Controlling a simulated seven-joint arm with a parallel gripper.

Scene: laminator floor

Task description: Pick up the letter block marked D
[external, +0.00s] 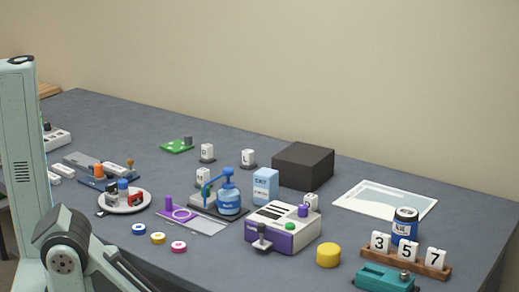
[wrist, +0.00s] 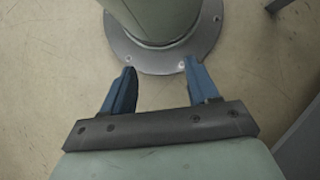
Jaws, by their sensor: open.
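Small white letter blocks stand toward the middle and back of the grey table in the external view. The back-left block (external: 207,152) stands on a dark base, and its letter may be a D, but it is too small to be sure. A block marked L (external: 248,158) stands to its right. Another white block (external: 203,176) is nearer, partly behind the blue pump bottle, its letter unclear. A further white block (external: 311,200) stands behind the purple and white machine. My gripper (wrist: 160,66) is open and empty in the wrist view, above the floor and my base, away from the blocks.
A blue pump bottle (external: 229,198), a carton (external: 265,186), a black box (external: 303,166) and a purple-white machine (external: 281,229) crowd the middle. A rack with number blocks (external: 434,257) is at right. The back-right table is mostly clear around a sheet (external: 385,199).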

